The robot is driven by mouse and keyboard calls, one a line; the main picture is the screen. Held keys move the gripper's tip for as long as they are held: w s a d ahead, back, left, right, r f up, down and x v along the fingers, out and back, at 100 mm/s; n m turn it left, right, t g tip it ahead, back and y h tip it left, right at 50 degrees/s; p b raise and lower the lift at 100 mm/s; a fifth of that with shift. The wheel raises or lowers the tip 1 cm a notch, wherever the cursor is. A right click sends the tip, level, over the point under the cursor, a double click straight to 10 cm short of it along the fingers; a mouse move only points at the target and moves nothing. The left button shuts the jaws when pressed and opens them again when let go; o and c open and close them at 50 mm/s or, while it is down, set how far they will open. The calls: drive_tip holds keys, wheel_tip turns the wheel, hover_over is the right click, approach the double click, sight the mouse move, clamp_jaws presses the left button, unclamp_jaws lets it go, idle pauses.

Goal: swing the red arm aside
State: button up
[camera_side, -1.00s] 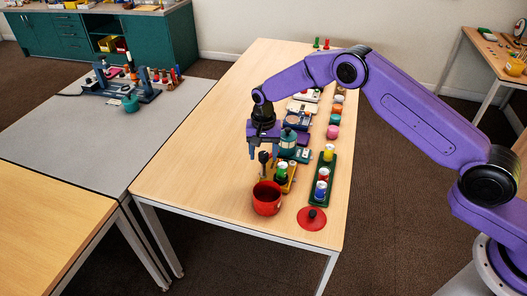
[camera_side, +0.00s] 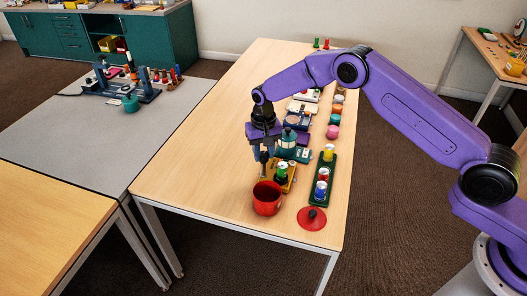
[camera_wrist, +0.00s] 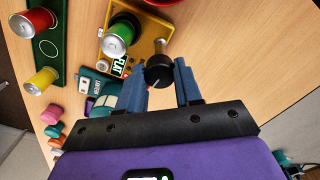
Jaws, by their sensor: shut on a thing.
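My gripper (camera_side: 264,170) is lowered at the left side of a small yellow fixture (camera_side: 291,182). In the wrist view, my gripper (camera_wrist: 160,72) has its two blue fingers on either side of a black round knob (camera_wrist: 158,72) and is shut on it. The knob sits beside the yellow fixture (camera_wrist: 148,28), which carries a green can (camera_wrist: 120,36) and a label reading "FLAT". I cannot make out a red arm; the part under the knob is mostly hidden.
A red pot (camera_side: 266,202) stands just in front of the fixture, with a red lid (camera_side: 311,219) to its right. A green rack (camera_side: 322,190) with several cans stands to the right. Teal and blue devices stand behind. The table's left side is bare.

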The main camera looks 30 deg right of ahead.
sight(263, 154)
drive_tip(key=shift+n, duration=0.8)
drive_tip(key=o, duration=1)
drive_tip(key=shift+o, duration=0.2)
wheel_tip(263, 154, up, 18)
drive_tip(key=shift+f, duration=0.25)
